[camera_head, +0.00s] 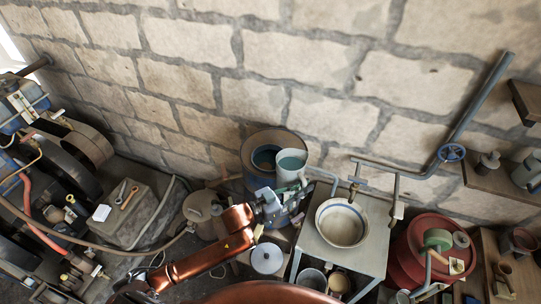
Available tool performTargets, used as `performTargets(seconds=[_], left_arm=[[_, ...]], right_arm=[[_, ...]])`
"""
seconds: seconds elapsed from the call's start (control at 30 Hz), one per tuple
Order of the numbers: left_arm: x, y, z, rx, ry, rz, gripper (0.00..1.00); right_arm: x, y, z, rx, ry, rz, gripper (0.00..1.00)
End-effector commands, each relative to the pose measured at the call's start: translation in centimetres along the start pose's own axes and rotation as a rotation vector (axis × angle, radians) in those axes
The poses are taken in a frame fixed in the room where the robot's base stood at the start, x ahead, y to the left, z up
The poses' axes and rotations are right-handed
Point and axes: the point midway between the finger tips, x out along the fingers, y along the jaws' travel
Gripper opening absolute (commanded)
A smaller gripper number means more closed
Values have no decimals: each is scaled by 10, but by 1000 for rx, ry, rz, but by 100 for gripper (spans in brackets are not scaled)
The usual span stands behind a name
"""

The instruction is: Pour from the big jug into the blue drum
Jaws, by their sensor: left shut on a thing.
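The big jug (291,168) is pale grey-white, with teal liquid showing at its open top. My left gripper (290,196) is shut on the jug, on its lower right side. The fingers overlap the jug's lower part, so the exact contact is hard to see. The jug looks nearly upright, at the right side of the blue drum's opening. The blue drum (254,183) stands against the wall behind my gripper, with a brownish rim and dark teal inside. The jug and gripper hide part of the drum. No stream of liquid shows. My right gripper is not in view.
A metal stand with a white basin (342,223) and tap is right of the drum. A red drum (408,252) stands farther right, below shelves (495,180). A beige can (202,209) is left of the drum. Engine machinery (75,145) fills the left side.

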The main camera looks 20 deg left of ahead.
Motion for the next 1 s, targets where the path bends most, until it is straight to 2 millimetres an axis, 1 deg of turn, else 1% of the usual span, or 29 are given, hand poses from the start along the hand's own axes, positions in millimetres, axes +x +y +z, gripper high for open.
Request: performTargets(seconds=[0.03, 0.27, 0.63, 0.8, 1.0], left_arm=[[0, 0, -4, 6, 8, 1, 0], [1, -1, -8, -17, 8, 3, 0], [2, -12, -22, -175, 3, 8, 0], [2, -20, -39, -260, 3, 8, 0], [2, -30, -52, -359, -1, 10, 0]], right_arm=[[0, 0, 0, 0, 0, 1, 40], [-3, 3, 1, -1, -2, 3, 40], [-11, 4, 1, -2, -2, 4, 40], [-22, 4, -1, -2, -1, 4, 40], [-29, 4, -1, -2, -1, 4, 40]])
